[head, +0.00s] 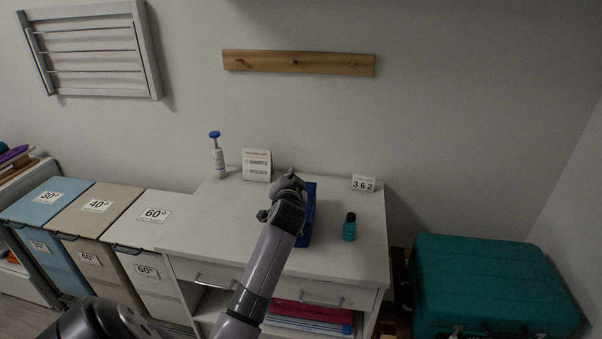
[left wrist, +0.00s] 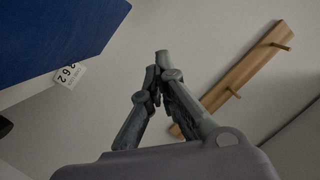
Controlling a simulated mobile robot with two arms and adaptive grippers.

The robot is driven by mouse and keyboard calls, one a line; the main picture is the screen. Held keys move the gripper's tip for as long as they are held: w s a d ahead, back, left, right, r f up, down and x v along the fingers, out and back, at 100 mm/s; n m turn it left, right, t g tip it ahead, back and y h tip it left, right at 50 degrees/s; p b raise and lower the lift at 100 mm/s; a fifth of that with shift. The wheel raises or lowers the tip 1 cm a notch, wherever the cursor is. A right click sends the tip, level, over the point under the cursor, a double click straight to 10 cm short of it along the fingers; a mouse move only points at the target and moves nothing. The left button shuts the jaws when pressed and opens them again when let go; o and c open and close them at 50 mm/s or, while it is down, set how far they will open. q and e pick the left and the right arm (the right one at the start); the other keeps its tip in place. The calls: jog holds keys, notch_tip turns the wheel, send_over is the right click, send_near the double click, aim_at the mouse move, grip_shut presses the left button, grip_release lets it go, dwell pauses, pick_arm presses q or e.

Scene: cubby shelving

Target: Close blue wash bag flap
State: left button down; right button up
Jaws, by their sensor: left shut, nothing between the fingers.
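The blue wash bag (head: 309,213) stands on the white desk in the head view, largely hidden behind my left arm. Its flap cannot be made out clearly there. A broad flat blue part of the bag (left wrist: 45,38) fills the upper left of the left wrist view; I cannot tell whether it is the flap. My left gripper (head: 290,178) is at the bag's far left side in the head view. In the left wrist view its fingers (left wrist: 158,62) are together and empty, apart from the blue surface. My right gripper is not in view.
A teal case (head: 490,285) is at right, laundry bins (head: 90,215) at left. A wooden peg rail (head: 325,64) hangs above.

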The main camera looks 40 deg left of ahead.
pick_arm(q)
jog(key=s+a+f+n, duration=0.1)
jog(key=s+a+f+n+h, duration=0.1)
jog(key=f+n, duration=0.1)
jog(key=shift+a+f+n+p, duration=0.2)
jog(key=shift+a+n+p, duration=0.1)
jog(key=shift+a+p, duration=0.1)
jog(key=shift+s+a+f+n+t+h, duration=0.15)
jog(key=shift+a+f+n+t+h, duration=0.2)
jog(key=shift+f+n, duration=0.2)
jog(key=shift+s+a+f, duration=0.15)
jog(key=shift+a+f, duration=0.05)
jog(key=shift+f, duration=0.65)
notch_tip(320, 180, up, 4)
jog(key=p, duration=0.3)
jog(key=shift+a+p, duration=0.1)
jog(key=shift+p, duration=0.2)
jog(key=b+v, duration=0.2)
jog(key=v, duration=0.8)
